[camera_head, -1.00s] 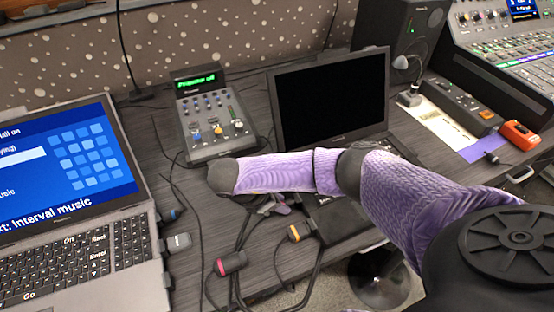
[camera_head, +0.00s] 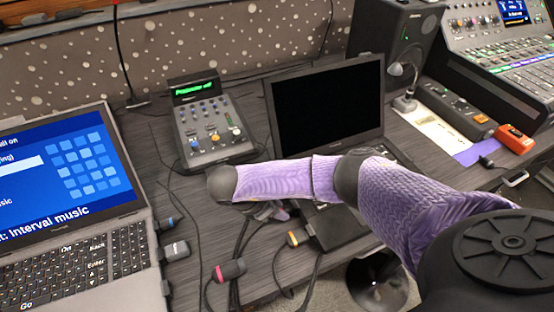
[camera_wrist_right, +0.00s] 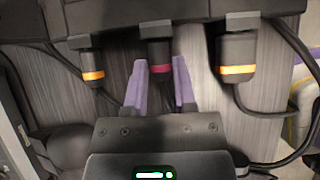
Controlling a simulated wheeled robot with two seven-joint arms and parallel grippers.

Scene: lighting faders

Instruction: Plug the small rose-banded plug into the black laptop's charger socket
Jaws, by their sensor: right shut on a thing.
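The black laptop (camera_head: 327,105) stands open with a dark screen. Its dark side edge (camera_wrist_right: 190,12) runs across the top of the right wrist view. My right gripper (camera_wrist_right: 160,84), with purple fingers, is shut on the small rose-banded plug (camera_wrist_right: 160,60), one finger on each side. The plug's far end meets the laptop's edge; I cannot tell how deep it sits, and the socket is hidden. In the head view my right gripper (camera_head: 280,212) is partly hidden beside the laptop's left side, and its plug cannot be made out. My left gripper is not in view.
A larger rose-banded plug (camera_head: 229,269) and an orange-banded plug (camera_head: 297,238) lie on the desk among black cables. Orange-banded plugs flank the held plug in the wrist view, left (camera_wrist_right: 92,68) and right (camera_wrist_right: 237,60). A grey laptop (camera_head: 75,262) and small mixer (camera_head: 213,130) stand nearby.

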